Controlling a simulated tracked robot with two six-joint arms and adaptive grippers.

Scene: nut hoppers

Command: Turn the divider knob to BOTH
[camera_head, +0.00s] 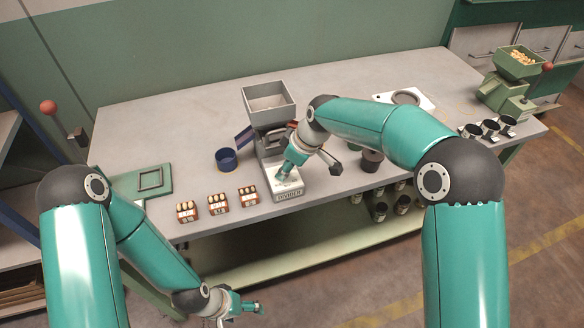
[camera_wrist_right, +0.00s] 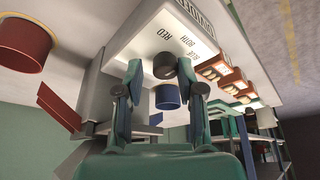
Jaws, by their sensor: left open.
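The divider (camera_head: 290,195) is a pale block below a grey hopper (camera_head: 269,101) on the table. In the right wrist view its panel (camera_wrist_right: 150,45) shows the labels RED, BOTH and BLUE upside down. The dark round knob (camera_wrist_right: 165,66) stands between my right gripper's fingertips (camera_wrist_right: 160,72), with a gap visible at its left side. Which label the knob points to cannot be made out. In the head view my right gripper (camera_head: 285,173) covers the knob from above. My left gripper (camera_head: 252,308) is open and empty, low in front of the table.
A blue cup (camera_head: 226,159) stands left of the divider and a dark cup (camera_head: 371,161) right of it. Several small nut boxes (camera_head: 218,205) line the front edge. A green tray (camera_head: 160,194) lies left. A green machine (camera_head: 505,97) and dark cups stand far right.

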